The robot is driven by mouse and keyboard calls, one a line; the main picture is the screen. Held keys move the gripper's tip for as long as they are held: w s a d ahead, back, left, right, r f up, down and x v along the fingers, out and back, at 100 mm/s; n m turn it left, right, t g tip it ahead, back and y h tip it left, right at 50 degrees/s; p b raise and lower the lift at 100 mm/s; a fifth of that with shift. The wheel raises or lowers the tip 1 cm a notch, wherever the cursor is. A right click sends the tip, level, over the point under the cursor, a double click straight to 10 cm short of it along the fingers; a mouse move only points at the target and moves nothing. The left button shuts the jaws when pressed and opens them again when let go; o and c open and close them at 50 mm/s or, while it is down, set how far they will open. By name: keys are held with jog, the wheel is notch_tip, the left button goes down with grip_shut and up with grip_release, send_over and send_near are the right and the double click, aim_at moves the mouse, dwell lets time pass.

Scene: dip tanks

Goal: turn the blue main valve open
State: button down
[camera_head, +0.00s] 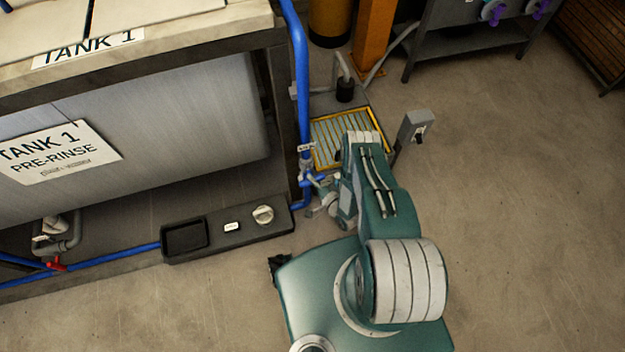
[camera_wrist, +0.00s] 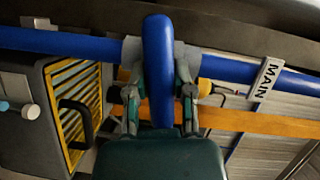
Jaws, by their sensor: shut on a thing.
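The blue main valve's handle (camera_wrist: 158,65) stands upright in the wrist view, across the horizontal blue pipe (camera_wrist: 70,42). A "MAIN" tag (camera_wrist: 268,80) hangs on the pipe to the right of it. My gripper (camera_wrist: 159,92) has one finger on each side of the handle and is shut on it. In the head view, my gripper (camera_head: 320,190) is low at the vertical blue pipe (camera_head: 302,95), beside the tank's corner.
Tank 1 (camera_head: 200,110) stands at the left, with a black box with a knob (camera_head: 228,232) at its foot. A yellow-framed floor grate (camera_head: 335,130) and a grey switch post (camera_head: 417,124) are close to my arm. Open floor lies to the right.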

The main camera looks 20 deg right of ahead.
jog(key=n+g+h, duration=0.1)
jog(key=n, duration=0.2)
jog(key=shift+a+f+n, duration=0.1)
jog(key=shift+n, duration=0.3)
jog(key=n+g+h, duration=0.1)
jog(key=n+h, duration=0.1)
jog(key=shift+s+n, duration=0.1)
jog(key=shift+n, duration=0.2)
jog(key=shift+n+g+h, duration=0.3)
jog(key=shift+n+h, duration=0.5)
jog(key=shift+n, duration=0.4)
jog(key=shift+f+n+h, duration=0.1)
jog(key=shift+n+h, duration=0.8)
jog(key=shift+n, duration=0.4)
jog(key=shift+s, duration=0.1)
jog(key=shift+c, duration=2.4)
grip_release()
